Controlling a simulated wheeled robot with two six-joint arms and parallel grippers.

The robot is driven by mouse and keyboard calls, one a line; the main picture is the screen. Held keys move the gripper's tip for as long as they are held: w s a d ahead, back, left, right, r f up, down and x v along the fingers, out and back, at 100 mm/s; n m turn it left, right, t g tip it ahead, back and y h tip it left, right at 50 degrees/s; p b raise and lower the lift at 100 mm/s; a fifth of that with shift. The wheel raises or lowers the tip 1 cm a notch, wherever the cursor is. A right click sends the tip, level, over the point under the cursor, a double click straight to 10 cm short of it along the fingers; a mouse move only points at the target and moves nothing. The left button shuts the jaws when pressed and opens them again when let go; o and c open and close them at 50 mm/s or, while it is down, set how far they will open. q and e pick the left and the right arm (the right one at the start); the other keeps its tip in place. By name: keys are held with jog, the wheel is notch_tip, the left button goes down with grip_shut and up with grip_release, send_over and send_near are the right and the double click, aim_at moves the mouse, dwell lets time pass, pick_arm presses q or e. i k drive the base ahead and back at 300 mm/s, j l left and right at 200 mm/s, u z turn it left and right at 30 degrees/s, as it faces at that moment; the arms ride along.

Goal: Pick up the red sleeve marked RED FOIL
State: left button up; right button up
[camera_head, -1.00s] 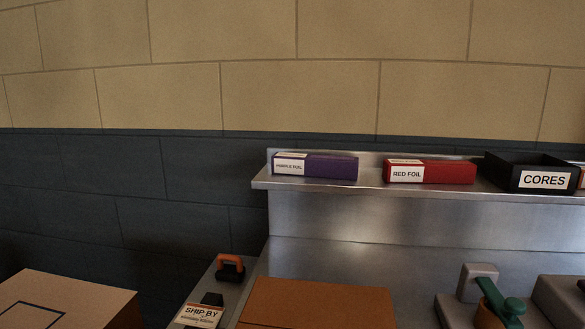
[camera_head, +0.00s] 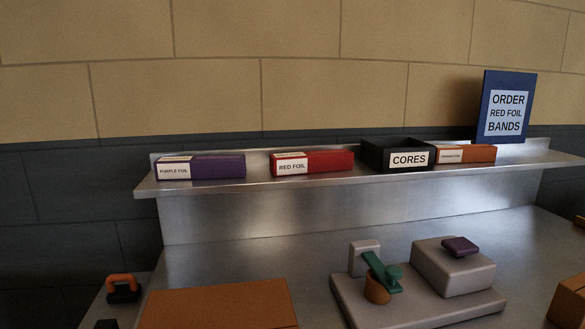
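The red sleeve marked RED FOIL (camera_head: 325,162) lies on the raised metal shelf (camera_head: 350,183), its white label facing me at its left end. A purple sleeve marked PURPLE FOIL (camera_head: 217,167) lies to its left with a gap between. A black open box marked CORES (camera_head: 376,155) stands close to its right. Neither of my grippers is in view.
An orange sleeve (camera_head: 480,153) and a blue sign reading ORDER RED FOIL BANDS (camera_head: 488,112) are on the shelf's right. Below are a brown board (camera_head: 220,303), a grey machine with a green lever (camera_head: 420,310) and an orange-handled tool (camera_head: 122,285). Metal between is bare.

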aim_at(280, 165)
jog(key=k+l+z, duration=0.1)
jog(key=l+z, duration=0.4)
jog(key=l, duration=0.3)
jog(key=l+z, duration=0.5)
jog(key=l, duration=0.3)
